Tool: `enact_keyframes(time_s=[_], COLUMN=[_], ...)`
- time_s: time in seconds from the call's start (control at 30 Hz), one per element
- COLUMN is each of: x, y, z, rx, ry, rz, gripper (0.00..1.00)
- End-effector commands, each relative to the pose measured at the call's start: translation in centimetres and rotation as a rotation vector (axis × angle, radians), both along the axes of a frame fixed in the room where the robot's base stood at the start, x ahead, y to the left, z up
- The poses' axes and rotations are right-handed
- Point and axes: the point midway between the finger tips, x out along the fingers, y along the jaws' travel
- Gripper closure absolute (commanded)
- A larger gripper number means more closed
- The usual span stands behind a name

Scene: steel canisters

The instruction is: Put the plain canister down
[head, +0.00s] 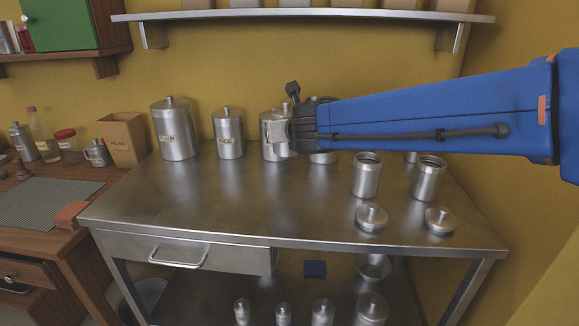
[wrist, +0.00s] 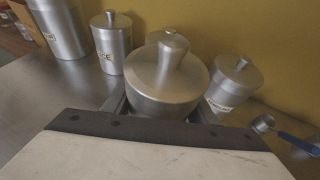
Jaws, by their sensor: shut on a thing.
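In the wrist view a steel canister with a domed lid and round knob (wrist: 165,82) stands upright between the jaws of my gripper (wrist: 162,108). My gripper is shut on it, and no label shows on the side I see. In the head view my gripper (head: 284,132) is at the back of the steel table (head: 230,205), over the row of canisters. It covers much of a canister body there (head: 272,152). I cannot tell whether the held canister's base touches the table; its lower part is hidden.
Labelled canisters, a larger one (head: 175,130) and a smaller one (head: 228,133), stand left of my gripper. A labelled canister (wrist: 232,86) stands close right, another lid (wrist: 170,40) just behind. Two open canisters (head: 366,175) (head: 428,178) and loose lids (head: 371,217) are at right. The front middle is clear.

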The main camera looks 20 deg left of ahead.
Motion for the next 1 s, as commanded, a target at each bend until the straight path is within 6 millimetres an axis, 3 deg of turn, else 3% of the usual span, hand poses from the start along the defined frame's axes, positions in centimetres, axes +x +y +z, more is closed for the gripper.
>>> enact_keyframes(time_s=[0.4,0.67,1.0], x=[0.0,0.0,0.0], y=[0.0,0.0,0.0], z=[-4.5,-5.6,-8.7], rx=[-0.002,-0.001,-0.003], ry=[0.001,0.0,0.0], rz=[0.001,0.0,0.0], gripper=[0.75,0.75,0.75])
